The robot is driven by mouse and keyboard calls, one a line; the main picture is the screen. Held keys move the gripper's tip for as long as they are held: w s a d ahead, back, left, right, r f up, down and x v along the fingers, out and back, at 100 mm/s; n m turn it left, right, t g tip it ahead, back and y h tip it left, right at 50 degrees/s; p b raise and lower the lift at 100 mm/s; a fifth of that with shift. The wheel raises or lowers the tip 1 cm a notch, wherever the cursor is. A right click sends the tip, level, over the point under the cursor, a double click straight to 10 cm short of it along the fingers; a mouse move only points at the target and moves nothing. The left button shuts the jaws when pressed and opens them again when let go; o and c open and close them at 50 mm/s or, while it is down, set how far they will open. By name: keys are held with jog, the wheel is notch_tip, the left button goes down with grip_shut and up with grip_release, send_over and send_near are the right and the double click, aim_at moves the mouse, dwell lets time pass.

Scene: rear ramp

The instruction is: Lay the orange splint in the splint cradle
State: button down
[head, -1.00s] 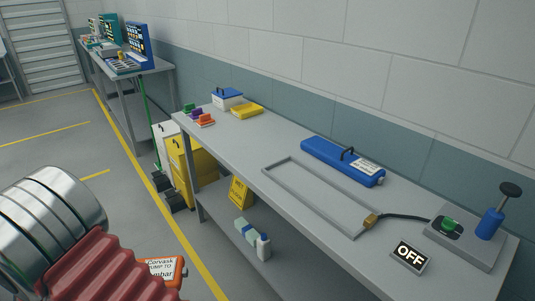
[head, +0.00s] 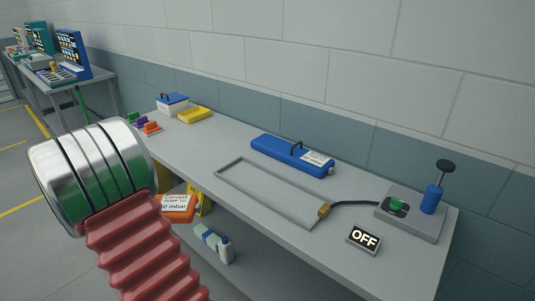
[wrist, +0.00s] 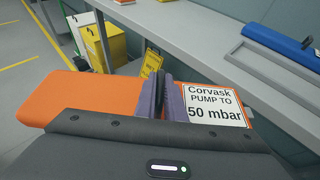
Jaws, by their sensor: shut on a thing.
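The orange splint (head: 178,207), labelled "Corvask pump to 50 mbar", shows in part beside my arm in the head view, low at the bench's front side. In the wrist view the splint (wrist: 80,95) lies crosswise, and my gripper (wrist: 162,92) is shut on it near its middle, left of the white label. The jaws are hidden behind my arm in the head view. A grey rectangular frame on the bench, which looks like the splint cradle (head: 262,201), is empty. Part of the cradle (wrist: 283,72) shows at the wrist view's right.
A brass fitting (head: 324,210) with a black hose runs to a hand pump (head: 432,199). An OFF sign (head: 364,239) stands at the right front.

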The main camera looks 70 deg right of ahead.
jog(key=s+d+r+m+g, duration=0.2)
jog(key=s+d+r, duration=0.2)
jog(key=s+d, duration=0.45)
jog(key=s+d+r+m+g, duration=0.2)
jog(key=s+d, duration=0.2)
jog(key=s, duration=0.6)
jog(key=s+d+r+m+g, duration=0.2)
jog(key=s+d+g, duration=0.1)
jog(key=s, duration=0.7)
jog(key=s+d+r+m+g, duration=0.2)
jog(key=s+d, duration=0.3)
jog(key=s, duration=0.5)
jog(key=shift+s+d+r+g, duration=0.15)
jog(key=shift+s+d+g, duration=0.05)
jog(key=shift+d+g, duration=0.15)
notch_tip(320, 180, down, 4)
jog(key=shift+f, duration=0.25)
jog(key=shift+w+f, duration=0.15)
jog(key=shift+f, duration=0.1)
jog(key=shift+f+m, duration=0.3)
jog(key=shift+f, duration=1.1)
dwell(1.7)
